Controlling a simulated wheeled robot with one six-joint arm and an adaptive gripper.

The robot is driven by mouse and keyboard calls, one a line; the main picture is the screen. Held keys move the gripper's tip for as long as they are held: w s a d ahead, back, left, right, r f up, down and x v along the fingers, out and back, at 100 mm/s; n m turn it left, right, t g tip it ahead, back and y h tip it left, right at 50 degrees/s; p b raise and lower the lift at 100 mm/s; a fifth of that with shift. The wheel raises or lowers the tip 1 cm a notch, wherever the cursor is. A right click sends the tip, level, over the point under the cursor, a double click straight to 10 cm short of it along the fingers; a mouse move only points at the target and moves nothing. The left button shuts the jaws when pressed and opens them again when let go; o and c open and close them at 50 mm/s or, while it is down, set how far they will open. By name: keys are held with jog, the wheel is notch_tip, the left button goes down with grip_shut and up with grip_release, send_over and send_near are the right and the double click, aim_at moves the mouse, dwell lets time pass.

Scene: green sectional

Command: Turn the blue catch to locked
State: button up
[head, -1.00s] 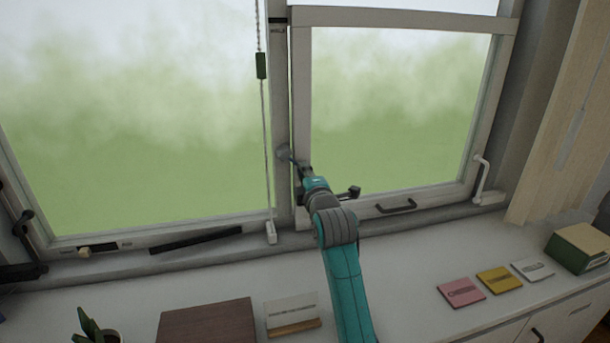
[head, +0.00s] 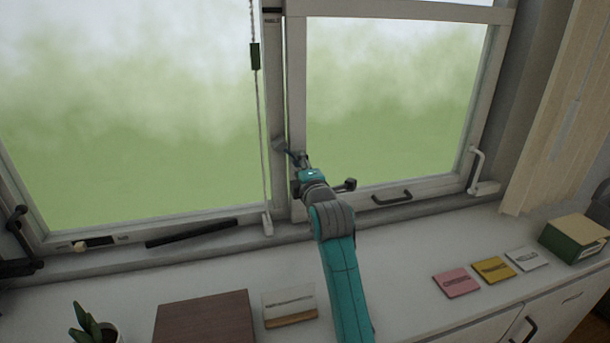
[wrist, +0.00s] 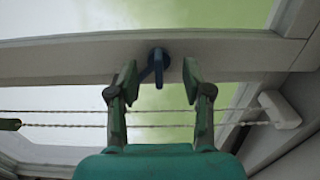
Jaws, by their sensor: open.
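The blue catch (wrist: 158,68) is mounted on the window frame and shows in the wrist view as a round base with a short lever. Its lever points down in that picture, between my two fingers. My gripper (wrist: 159,82) is open around the lever, with a gap on each side and nothing held. In the head view my gripper (head: 300,158) is at the upright between the two panes. The catch (head: 289,152) is small and dark there, just left of the fingertips. I cannot read any locked mark.
A blind cord (head: 260,130) hangs left of the upright. A black handle (head: 391,197) is on the right sash's bottom rail, and a white stay (head: 476,172) is at its right. A brown box (head: 203,318), plant (head: 95,325) and cards (head: 457,282) lie on the white counter.

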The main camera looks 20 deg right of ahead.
jog(key=s, duration=1.1)
jog(key=shift+s, duration=0.3)
